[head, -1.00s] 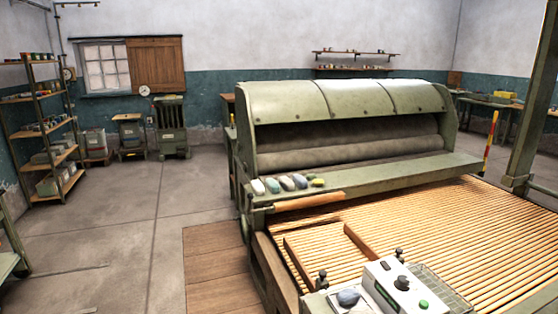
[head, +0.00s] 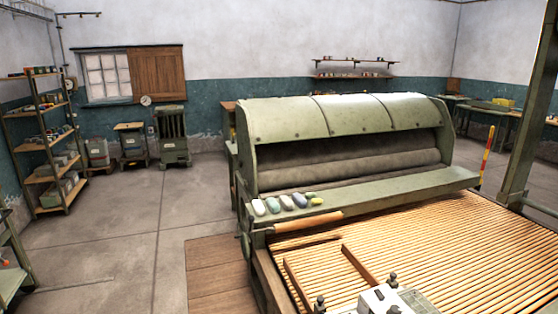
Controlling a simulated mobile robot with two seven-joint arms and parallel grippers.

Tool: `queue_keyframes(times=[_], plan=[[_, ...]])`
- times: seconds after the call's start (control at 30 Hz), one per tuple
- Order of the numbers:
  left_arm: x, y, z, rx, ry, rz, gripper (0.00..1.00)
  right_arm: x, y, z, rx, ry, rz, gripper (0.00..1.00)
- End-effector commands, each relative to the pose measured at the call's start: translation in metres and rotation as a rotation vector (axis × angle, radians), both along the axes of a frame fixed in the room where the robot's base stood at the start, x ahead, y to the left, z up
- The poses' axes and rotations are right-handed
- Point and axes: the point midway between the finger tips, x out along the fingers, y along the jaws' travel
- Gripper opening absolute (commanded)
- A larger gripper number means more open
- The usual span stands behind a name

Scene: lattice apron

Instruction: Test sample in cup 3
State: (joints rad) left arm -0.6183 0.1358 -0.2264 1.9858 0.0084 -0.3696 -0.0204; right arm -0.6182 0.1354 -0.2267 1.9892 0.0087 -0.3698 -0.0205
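No cup marked 3 can be made out, and I cannot tell which thing is the sample. Several small rounded pieces, white, teal, grey and yellow-green (head: 317,202), lie in a row on the left end of the green machine's ledge (head: 390,188). A white box (head: 374,299) with dark knobs is cut off by the bottom edge, so most of it is hidden. Neither of my grippers is in view.
The large green hooded machine (head: 330,117) and its slatted wooden bed (head: 450,240) fill the middle and right. A shelf rack (head: 45,145) stands at the left wall. Concrete floor (head: 120,215) is open on the left. A red-yellow pole (head: 487,155) stands at right.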

Motion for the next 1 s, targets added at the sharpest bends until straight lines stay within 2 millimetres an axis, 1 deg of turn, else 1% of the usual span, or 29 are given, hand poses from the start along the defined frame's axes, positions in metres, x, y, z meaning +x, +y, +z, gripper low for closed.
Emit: queue_keyframes(times=[0.03,0.07,0.1,1.0], plan=[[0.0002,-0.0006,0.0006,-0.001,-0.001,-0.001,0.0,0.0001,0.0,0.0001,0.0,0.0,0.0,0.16],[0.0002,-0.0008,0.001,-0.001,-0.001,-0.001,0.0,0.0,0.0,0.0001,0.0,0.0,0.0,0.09],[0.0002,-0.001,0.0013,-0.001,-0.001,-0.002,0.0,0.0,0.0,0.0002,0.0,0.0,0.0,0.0],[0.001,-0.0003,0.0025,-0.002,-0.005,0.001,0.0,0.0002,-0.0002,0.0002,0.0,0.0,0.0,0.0]])
